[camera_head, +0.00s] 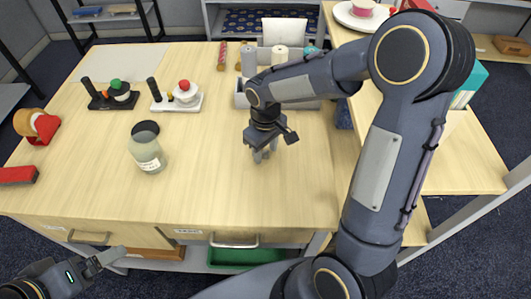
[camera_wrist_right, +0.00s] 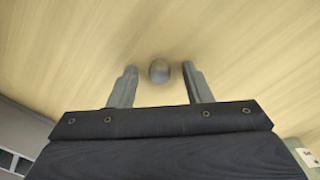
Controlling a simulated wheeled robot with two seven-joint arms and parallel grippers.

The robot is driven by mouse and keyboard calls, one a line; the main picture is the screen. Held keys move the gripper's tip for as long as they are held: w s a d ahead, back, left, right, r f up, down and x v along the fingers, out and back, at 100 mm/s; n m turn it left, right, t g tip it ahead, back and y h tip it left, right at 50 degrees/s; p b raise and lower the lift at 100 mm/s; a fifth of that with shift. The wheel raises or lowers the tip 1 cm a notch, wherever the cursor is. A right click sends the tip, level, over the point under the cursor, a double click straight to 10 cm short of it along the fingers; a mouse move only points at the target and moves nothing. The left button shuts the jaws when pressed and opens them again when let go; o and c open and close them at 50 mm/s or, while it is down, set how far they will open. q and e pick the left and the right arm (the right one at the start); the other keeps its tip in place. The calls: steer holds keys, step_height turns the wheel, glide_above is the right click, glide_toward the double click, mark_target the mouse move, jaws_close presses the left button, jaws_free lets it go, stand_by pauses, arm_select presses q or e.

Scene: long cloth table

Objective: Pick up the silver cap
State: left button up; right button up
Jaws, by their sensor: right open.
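The silver cap (camera_wrist_right: 159,71) is a small round grey thing on the wooden table top. In the right wrist view it lies between the tips of my right gripper (camera_wrist_right: 160,86), with a gap to each finger. In the head view my right gripper (camera_head: 264,155) points down at the table, right of the glass jar, and is open. I cannot make out the cap clearly there because the gripper covers it. My left gripper (camera_head: 105,260) is low at the left, in front of the table, and its opening is unclear.
A glass jar (camera_head: 147,152) with a dark top stands left of my right gripper. Behind are a black stand (camera_head: 112,98), a white stand (camera_head: 177,103) and a grey rack (camera_head: 300,102) with cylinders. A red thing (camera_head: 18,175) lies at the left edge. The front middle is clear.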

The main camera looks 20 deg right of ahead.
jaws_close()
steer(key=shift+r, duration=0.15)
